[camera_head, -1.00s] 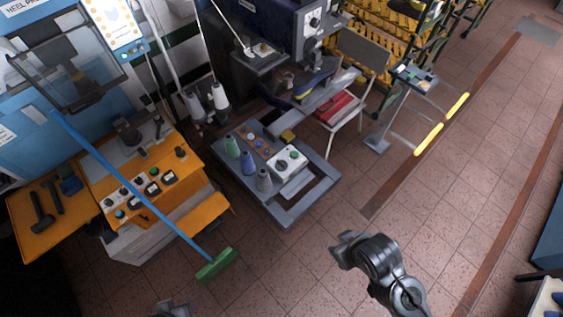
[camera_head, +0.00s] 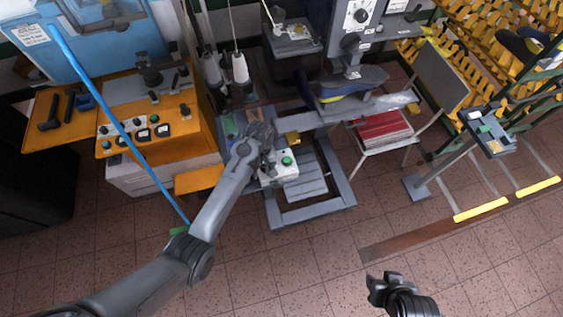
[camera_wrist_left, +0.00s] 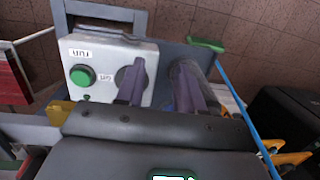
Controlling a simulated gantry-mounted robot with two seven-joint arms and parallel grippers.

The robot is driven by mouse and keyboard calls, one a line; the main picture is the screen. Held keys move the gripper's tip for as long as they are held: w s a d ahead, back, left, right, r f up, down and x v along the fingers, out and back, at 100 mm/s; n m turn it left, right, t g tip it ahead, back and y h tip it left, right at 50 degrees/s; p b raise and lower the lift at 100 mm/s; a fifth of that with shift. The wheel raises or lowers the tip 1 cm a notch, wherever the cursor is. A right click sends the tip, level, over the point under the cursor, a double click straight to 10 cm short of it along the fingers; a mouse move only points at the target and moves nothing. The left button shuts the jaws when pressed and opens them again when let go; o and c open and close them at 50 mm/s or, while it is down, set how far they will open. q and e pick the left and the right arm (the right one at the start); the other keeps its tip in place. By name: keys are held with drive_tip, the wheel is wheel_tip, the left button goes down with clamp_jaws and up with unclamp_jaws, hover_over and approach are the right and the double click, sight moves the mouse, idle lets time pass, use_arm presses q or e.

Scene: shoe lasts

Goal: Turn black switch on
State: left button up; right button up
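A white control box (camera_head: 285,172) sits on the grey machine stand, with a green button (camera_head: 287,161) on its top. In the left wrist view the box (camera_wrist_left: 110,52) shows the green button (camera_wrist_left: 82,75) and a round black switch (camera_wrist_left: 121,76). My left gripper (camera_head: 265,145) is over the box's left side and hides the switch in the head view. In the wrist view its two fingers (camera_wrist_left: 160,88) are apart. One finger overlaps the switch and the other is beside the box, in front of a grey spool; contact is unclear. My right gripper (camera_head: 380,287) is away, low over the floor.
A chair with red items (camera_head: 383,126) stands right of the stand. Tiled floor in front is clear.

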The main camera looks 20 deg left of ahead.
use_arm(q)
drive_tip(key=w+r+t, duration=0.2)
drive_tip(key=w+r, duration=0.3)
drive_tip(key=w, duration=0.1)
wheel_tip(320, 180, down, 10)
drive_tip(key=shift+r+b, duration=0.1)
drive_tip(key=shift+b, duration=0.55)
drive_tip(key=shift+c, duration=0.4)
clamp_jaws()
